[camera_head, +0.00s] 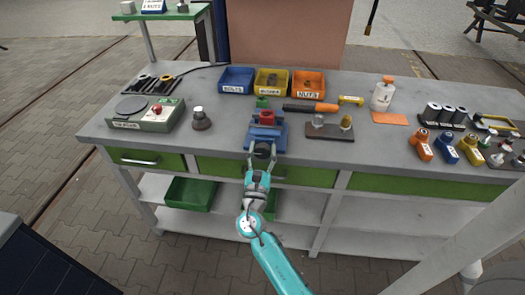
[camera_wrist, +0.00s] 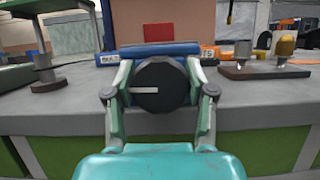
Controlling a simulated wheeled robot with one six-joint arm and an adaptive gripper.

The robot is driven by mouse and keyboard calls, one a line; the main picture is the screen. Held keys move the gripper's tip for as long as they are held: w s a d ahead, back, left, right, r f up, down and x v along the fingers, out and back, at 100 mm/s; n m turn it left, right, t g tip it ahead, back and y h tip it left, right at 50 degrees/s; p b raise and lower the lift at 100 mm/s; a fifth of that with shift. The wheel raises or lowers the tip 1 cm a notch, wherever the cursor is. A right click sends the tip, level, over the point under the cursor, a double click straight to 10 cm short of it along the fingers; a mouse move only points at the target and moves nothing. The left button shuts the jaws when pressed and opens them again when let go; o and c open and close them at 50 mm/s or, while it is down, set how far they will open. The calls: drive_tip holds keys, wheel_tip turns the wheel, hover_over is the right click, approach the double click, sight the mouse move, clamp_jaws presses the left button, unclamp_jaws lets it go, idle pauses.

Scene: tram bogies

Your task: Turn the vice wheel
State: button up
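The blue vice (camera_head: 267,130) stands at the front edge of the grey workbench, with a red block (camera_head: 267,117) in it. Its dark round wheel (camera_head: 262,151) faces me at the front. In the wrist view the wheel (camera_wrist: 160,86) is black with a light line pointing left from its middle. My gripper (camera_head: 260,165) is at the wheel. In the wrist view its two fingers (camera_wrist: 160,75) stand apart, one on each side of the wheel, close against its rim. I cannot tell for certain whether both fingertips press on it. The vice body is mostly hidden behind the wheel there.
On the workbench (camera_head: 220,135) stand blue, yellow and orange bins (camera_head: 272,82) at the back. A tester box (camera_head: 148,115) is left; a brown plate with fittings (camera_head: 329,131) is close right of the vice. Green drawers (camera_head: 147,160) lie below the front edge.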

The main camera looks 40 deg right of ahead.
drive_tip(key=shift+c, duration=0.7)
drive_tip(key=shift+m, duration=0.4)
drive_tip(key=m+g, duration=0.2)
drive_tip(key=m, duration=0.2)
drive_tip(key=m+g+h, duration=0.1)
drive_tip(key=m+g, duration=0.1)
drive_tip(key=m, duration=0.2)
drive_tip(key=shift+h, duration=0.3)
drive_tip(key=m+g, duration=0.1)
drive_tip(key=m, duration=0.2)
drive_tip(key=m+g, duration=0.2)
drive_tip(key=m, duration=0.2)
drive_tip(key=shift+s+d+f, duration=0.1)
drive_tip(key=o, duration=1.2)
drive_tip(key=shift+c, duration=0.2)
